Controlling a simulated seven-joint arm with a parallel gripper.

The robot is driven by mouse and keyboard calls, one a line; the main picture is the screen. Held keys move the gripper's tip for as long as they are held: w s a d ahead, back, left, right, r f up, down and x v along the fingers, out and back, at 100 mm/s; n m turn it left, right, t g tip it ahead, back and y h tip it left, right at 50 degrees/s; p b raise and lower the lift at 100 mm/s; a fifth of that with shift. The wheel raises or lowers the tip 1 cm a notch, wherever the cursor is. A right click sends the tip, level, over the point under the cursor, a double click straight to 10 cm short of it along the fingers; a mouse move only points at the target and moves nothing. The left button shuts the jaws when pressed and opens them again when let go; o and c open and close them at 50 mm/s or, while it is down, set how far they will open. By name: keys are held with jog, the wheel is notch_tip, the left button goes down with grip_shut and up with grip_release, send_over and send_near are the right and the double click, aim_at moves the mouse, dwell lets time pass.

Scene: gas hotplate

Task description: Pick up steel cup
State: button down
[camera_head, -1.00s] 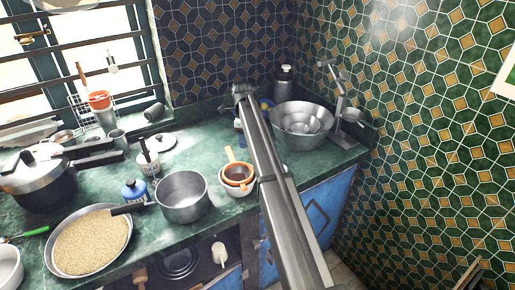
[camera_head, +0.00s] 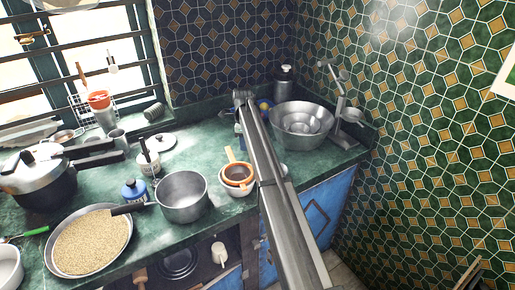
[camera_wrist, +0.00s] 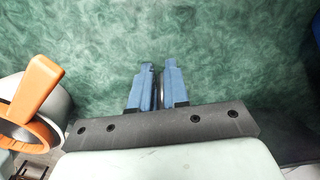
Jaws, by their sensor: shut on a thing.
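My gripper (camera_wrist: 159,90) is in the wrist view, its two blue fingers nearly together over the green counter. A thin grey metal edge, seemingly of the steel cup (camera_wrist: 160,88), shows between the fingers; most of it is hidden. A small silvery piece (camera_head: 284,170) shows at the arm's right edge, perhaps the same cup; I cannot tell for sure.
A steel pot (camera_head: 182,197) stands further left. A large steel basin (camera_head: 302,127) is behind right. The counter's front edge is near.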

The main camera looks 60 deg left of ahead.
jog(key=shift+r, duration=0.15)
dwell(0.3)
jog(key=shift+r, duration=0.6)
notch_tip(320, 180, up, 7)
jog(key=shift+a+f, duration=0.1)
jog(key=s+r+n, duration=0.1)
jog(key=s+n, duration=0.1)
jog(key=s, duration=2)
jog(key=shift+w+d+r+m+g+y, duration=0.2)
jog(key=shift+d+m+g+y, duration=0.25)
jog(key=shift+d, duration=0.5)
jog(key=shift+w+d+r+m+g+y, duration=0.25)
jog(key=shift+d+g+y, duration=0.15)
jog(key=shift+d+y, duration=0.4)
jog(key=shift+w+d+r+m+g+y, duration=0.25)
jog(key=shift+d+g+y, duration=0.2)
jog(key=shift+d, duration=0.6)
